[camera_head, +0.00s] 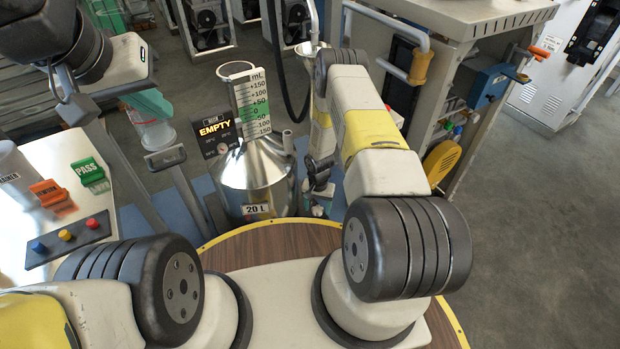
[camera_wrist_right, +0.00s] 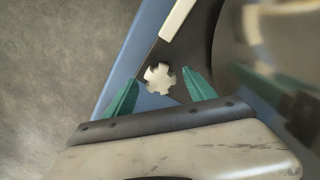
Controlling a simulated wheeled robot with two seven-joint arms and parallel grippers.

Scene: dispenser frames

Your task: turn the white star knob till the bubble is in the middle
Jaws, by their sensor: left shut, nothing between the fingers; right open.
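The white star knob (camera_wrist_right: 159,77) shows in the right wrist view, against a dark plate beside a blue strip. My right gripper (camera_wrist_right: 160,92) is open, with one teal finger on each side of the knob's near part. The knob is just beyond and between the fingertips, and I cannot tell whether they touch it. In the head view my right gripper (camera_head: 318,205) reaches down beside the metal can, and the knob cannot be made out there. My left gripper (camera_head: 152,106) is shut and empty at the upper left. No bubble can be made out in either view.
A shiny 20 L can (camera_head: 258,180) with a graduated neck stands by a black EMPTY display (camera_head: 216,133). A white table (camera_head: 50,240) at left holds PASS and orange blocks and a button strip (camera_head: 68,238). A workbench (camera_head: 455,22) stands at right; open floor lies beyond.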

